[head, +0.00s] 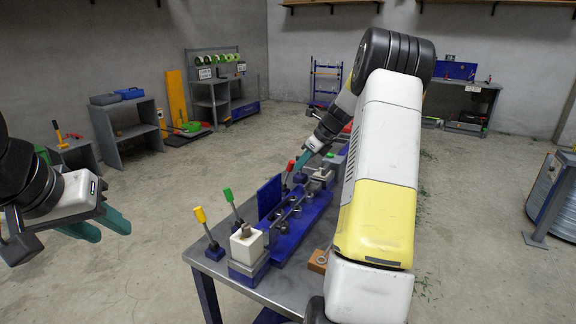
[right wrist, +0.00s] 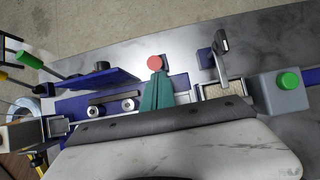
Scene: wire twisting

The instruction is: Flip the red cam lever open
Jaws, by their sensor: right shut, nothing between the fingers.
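The red cam lever (head: 291,165) stands on the blue fixture on the bench, showing mainly its red knob. In the right wrist view the round red knob (right wrist: 155,63) lies just beyond my fingertips; its shaft is hidden there. My right gripper (head: 297,174) is shut and empty, its teal fingers close beside the lever; they also show in the right wrist view (right wrist: 157,88). I cannot tell whether they touch the lever. My left gripper (head: 114,233) is open and empty, off the bench to the left.
A yellow-knobbed lever (head: 200,215) and a green-knobbed lever (head: 228,195) stand nearer on the bench (head: 285,284). An upright blue plate (head: 269,196) is close to the red lever. A grey box with a green button (right wrist: 289,80) sits at the right in the right wrist view.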

